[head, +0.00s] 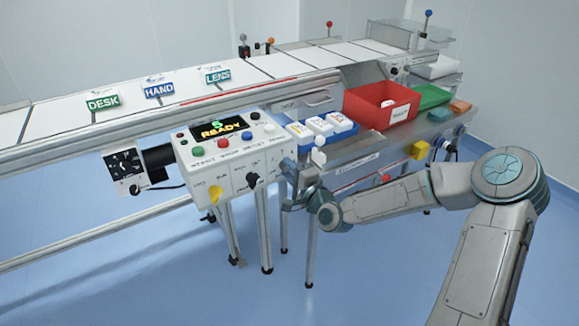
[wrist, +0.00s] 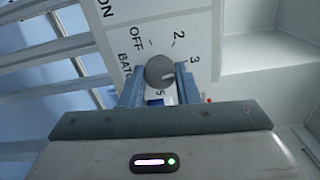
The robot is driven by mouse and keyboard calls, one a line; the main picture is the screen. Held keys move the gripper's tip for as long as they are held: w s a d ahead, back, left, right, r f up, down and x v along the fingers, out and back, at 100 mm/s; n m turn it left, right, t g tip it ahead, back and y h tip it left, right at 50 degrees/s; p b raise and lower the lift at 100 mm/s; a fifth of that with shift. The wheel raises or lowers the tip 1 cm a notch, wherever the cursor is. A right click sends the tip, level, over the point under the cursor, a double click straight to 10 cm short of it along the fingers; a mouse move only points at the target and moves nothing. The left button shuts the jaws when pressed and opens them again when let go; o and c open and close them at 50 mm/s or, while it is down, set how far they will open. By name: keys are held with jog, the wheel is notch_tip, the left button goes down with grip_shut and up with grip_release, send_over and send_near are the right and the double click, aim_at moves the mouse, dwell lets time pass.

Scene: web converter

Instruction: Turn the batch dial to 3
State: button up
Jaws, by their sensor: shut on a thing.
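The batch dial (wrist: 158,71) is a round grey knob on a white panel (wrist: 122,18) in the wrist view. My gripper (wrist: 160,88) is shut on the dial, one finger on each side. The fingers hide part of the scale. In the head view my gripper (head: 300,196) is at the right side of the white control box (head: 226,170); I cannot make out the dial there.
A blue tray (head: 318,147) with white packs and a red bin (head: 365,113) stand behind my gripper. The conveyor (head: 225,72) runs behind the box.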

jog(key=shift+m, duration=0.9)
jog(key=shift+p, duration=0.3)
jog(key=o, duration=1)
jog(key=p+v, duration=0.1)
jog(key=v, duration=1.2)
jog(key=shift+s+d+p, duration=0.25)
jog(key=shift+s+p, duration=0.1)
